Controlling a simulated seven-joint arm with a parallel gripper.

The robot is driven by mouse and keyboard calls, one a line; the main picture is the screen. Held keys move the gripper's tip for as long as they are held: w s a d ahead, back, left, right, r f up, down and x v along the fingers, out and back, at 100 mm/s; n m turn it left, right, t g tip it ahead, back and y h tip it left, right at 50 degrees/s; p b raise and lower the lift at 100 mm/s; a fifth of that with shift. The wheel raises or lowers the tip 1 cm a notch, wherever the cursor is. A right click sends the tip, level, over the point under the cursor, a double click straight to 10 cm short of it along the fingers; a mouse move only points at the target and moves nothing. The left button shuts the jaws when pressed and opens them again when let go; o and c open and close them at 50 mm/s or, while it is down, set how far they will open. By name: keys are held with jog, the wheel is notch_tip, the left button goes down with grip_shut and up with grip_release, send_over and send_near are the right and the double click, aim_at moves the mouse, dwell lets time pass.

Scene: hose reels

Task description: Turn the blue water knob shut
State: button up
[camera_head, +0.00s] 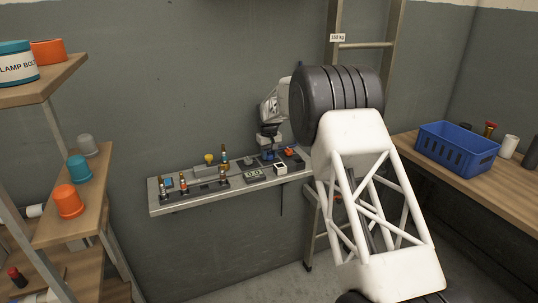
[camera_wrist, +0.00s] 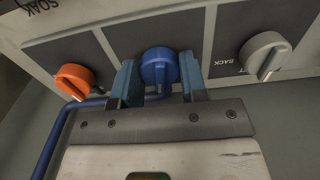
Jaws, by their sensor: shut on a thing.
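The blue water knob (camera_wrist: 159,66) is in the upper middle of the wrist view, on a dark square of a light panel. My gripper (camera_wrist: 160,78) has its two blue fingers on either side of the knob and is shut on it. The fingers hide part of the knob's sides. In the head view my gripper (camera_head: 268,142) points down at the wall shelf, in among the small fittings there. The knob is too small and too covered in that view to tell its angle.
An orange knob (camera_wrist: 75,81) sits left of the blue one and a grey knob (camera_wrist: 265,55) right of it. A blue pipe (camera_wrist: 52,135) runs along the left. The grey shelf (camera_head: 190,205) carries several small fittings. A blue crate (camera_head: 455,147) stands on the right bench.

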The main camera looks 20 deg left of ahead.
aim_at(269, 153)
jog(key=shift+r+n, duration=0.1)
jog(key=shift+n, duration=1)
jog(key=o, duration=0.9)
jog(key=shift+r, duration=3.9)
jog(key=shift+d, duration=0.1)
